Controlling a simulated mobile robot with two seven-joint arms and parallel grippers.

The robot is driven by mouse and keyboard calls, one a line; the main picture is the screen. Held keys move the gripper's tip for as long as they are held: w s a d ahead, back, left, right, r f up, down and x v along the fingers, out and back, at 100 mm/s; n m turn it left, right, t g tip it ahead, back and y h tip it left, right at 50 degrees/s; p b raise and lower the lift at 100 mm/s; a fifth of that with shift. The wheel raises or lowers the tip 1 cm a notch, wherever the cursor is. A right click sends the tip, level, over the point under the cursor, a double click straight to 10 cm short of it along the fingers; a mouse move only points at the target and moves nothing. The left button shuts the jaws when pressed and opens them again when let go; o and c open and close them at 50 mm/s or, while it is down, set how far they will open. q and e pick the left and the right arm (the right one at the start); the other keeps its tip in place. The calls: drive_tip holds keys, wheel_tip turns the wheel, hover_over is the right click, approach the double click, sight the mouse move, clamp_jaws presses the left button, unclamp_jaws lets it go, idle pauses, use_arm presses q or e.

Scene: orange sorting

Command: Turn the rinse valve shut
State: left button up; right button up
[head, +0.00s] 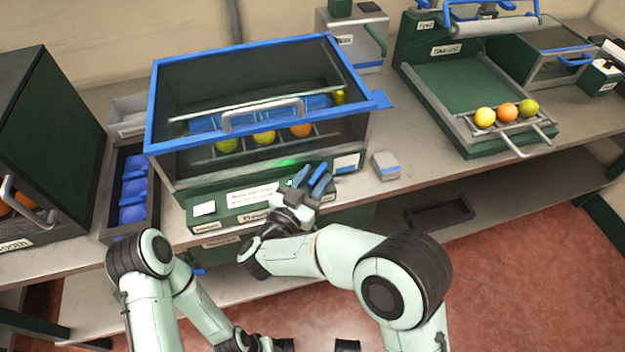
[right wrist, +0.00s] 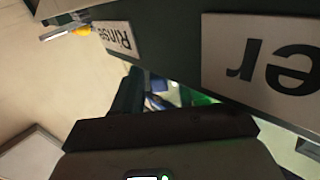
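The rinse valve itself is not clearly visible. In the right wrist view a label reading "Rinse" (right wrist: 118,37) shows turned on a dark panel, with a small orange-yellow piece (right wrist: 82,31) beside it; I cannot tell whether that piece belongs to the valve. My right gripper (head: 311,176) is at the front panel (head: 240,198) of the blue-rimmed washing tank, hiding part of it. Its blue fingers look apart, with nothing seen between them. My left arm is low at the left in the head view; its gripper is not clearly shown.
The blue-rimmed tank (head: 155,110) has a clear front with a grey handle (head: 263,115), and fruit inside. A small grey box (head: 385,166) stands right of it. A blue-lined crate (head: 133,188) is at the left. A green tray station (head: 460,90) is at the right.

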drive_tip(key=shift+f, duration=0.1)
drive_tip(key=shift+s+a, duration=0.35)
drive_tip(key=shift+s, duration=0.2)
drive_tip(key=v, duration=1.2)
